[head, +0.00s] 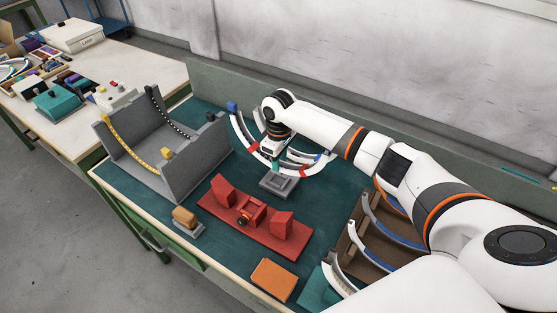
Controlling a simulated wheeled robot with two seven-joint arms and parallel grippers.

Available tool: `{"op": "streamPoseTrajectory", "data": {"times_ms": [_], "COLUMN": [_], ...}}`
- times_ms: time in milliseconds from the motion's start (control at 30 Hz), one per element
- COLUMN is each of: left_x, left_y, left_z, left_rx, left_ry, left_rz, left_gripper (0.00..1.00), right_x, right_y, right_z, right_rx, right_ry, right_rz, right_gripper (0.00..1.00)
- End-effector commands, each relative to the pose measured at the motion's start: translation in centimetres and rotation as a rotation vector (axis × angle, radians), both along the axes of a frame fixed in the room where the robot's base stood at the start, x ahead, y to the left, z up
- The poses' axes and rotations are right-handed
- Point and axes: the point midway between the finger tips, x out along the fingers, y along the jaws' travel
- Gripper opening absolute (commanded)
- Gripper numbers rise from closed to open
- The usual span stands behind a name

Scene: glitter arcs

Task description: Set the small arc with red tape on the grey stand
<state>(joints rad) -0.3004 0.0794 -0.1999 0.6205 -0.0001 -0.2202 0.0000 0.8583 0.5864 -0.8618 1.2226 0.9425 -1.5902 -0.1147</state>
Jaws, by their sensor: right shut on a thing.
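A curved white arc (240,131) with red tape bands and a blue piece at its left end hangs below my right gripper (273,157). My right gripper is shut on the arc near its middle; the fingertips are partly hidden by the wrist and the arc. The small grey stand (279,185) is on the green table mat directly below the arc in the picture. I cannot tell whether the arc touches the stand. My left gripper is not in view.
A red fixture (257,229) stands in front of the grey stand. A grey walled frame (181,169) with yellow and black strips is at left. A brown rack (377,238) with curved pieces is at right. An orange block (273,280) lies near the front edge.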

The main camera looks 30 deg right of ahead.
Motion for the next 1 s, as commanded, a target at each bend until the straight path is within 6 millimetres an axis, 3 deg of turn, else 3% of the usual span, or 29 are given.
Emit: {"op": "streamPoseTrajectory", "data": {"times_ms": [167,1000], "left_x": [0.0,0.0], "left_y": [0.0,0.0], "left_z": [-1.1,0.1], "left_rx": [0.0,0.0], "left_ry": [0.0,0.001], "left_rz": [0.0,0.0], "left_gripper": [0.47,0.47], "right_x": [0.0,0.0], "right_y": [0.0,0.1], "right_z": [-0.9,-0.7], "right_rx": [0.001,0.001], "right_ry": [-0.001,0.0], "right_rz": [0.0,0.0], "right_gripper": [0.01,0.01]}}
